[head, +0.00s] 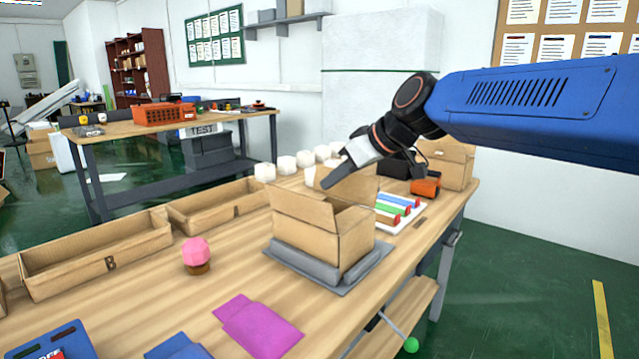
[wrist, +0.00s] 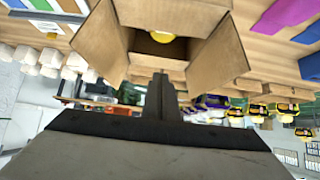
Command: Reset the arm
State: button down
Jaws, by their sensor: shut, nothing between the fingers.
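My gripper (head: 325,180) is above the back of an open cardboard box (head: 310,240), near its raised rear flap. The gripper is shut and empty, and my blue arm reaches in from the right. In the wrist view the closed fingers (wrist: 160,95) point toward the box (wrist: 205,45). A yellow round thing (wrist: 162,36) shows inside the box there. The box stands on a grey base (head: 330,275) on the wooden table, with its flaps open. I cannot tell whether the fingers touch the flap.
A pink-topped item (head: 197,255) stands left of the box. Purple card (head: 258,325) lies in front. Open trays (head: 95,255) line the left. A rack with coloured bars (head: 398,208) and another carton (head: 447,160) are at the right. White blocks (head: 287,165) stand behind the box.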

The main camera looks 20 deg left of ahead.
jog(key=d, duration=0.1)
jog(key=s+d+r, duration=0.1)
jog(key=d, duration=0.2)
jog(key=shift+s+d+r, duration=0.15)
jog(key=shift+s+d, duration=0.1)
jog(key=shift+s, duration=0.15)
jog(key=s+d+f+m+h, duration=0.25)
jog(key=s+d+f, duration=0.3)
jog(key=d, duration=0.55)
jog(key=s+d+f+m+t+h, duration=0.15)
jog(key=s+d+f+m, duration=0.35)
jog(key=d, duration=0.6)
jog(key=s+d+f+m+h, duration=0.2)
jog(key=s+d+f, duration=0.3)
jog(key=d, duration=0.6)
jog(key=s+d+f+m+h, duration=0.2)
jog(key=s+d+f+m, duration=0.2)
jog(key=s+d+f, duration=0.4)
notch_tip(320, 180, down, 2)
jog(key=shift+s+d+f+h, duration=0.1)
jog(key=shift+s+d+h, duration=0.2)
jog(key=shift+h, duration=0.1)
jog(key=shift+g, duration=0.25)
